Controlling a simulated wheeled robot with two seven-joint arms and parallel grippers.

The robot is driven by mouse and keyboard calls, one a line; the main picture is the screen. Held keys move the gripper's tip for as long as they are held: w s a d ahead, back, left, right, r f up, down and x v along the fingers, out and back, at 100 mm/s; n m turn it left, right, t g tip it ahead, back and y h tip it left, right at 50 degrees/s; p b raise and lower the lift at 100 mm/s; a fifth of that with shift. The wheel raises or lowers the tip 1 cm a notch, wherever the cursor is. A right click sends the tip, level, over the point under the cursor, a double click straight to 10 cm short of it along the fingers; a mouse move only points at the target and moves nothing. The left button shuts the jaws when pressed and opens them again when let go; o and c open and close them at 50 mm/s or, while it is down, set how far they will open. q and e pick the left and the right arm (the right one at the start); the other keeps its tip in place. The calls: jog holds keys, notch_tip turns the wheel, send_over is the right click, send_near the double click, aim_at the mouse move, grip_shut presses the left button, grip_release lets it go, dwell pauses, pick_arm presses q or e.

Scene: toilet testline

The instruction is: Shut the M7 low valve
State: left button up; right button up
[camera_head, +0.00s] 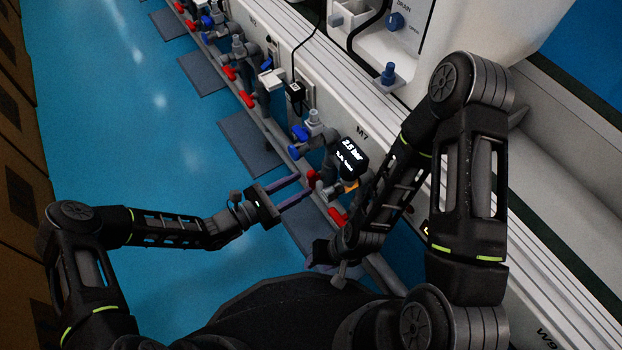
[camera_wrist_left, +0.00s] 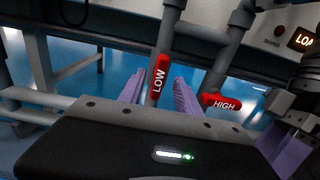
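The red LOW handle (camera_wrist_left: 160,76) stands nearly upright on a grey pipe in the left wrist view. In the head view the LOW handle (camera_head: 311,178) shows at the tips of my left gripper. My left gripper (camera_head: 304,185) is open, its two purple fingers apart; in the left wrist view the fingers (camera_wrist_left: 157,88) lie either side of the LOW handle with gaps visible. The red HIGH handle (camera_wrist_left: 222,102) lies about level to the right; it also shows in the head view (camera_head: 338,216). My right gripper (camera_head: 322,254) is low beside the pipes, its fingers mostly hidden.
A black gauge reading 2.5 bar (camera_head: 351,158) sits above the M7 valves. A blue handle (camera_head: 299,133) is near it. More stations with red and blue handles run along the line to the upper left. The blue floor (camera_head: 150,130) is open at left.

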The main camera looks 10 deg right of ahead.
aim_at(307, 181)
pick_arm(q)
jog(key=shift+b+x, duration=0.55)
jog(key=shift+x, duration=1.75)
jog(key=shift+c, duration=0.2)
grip_shut()
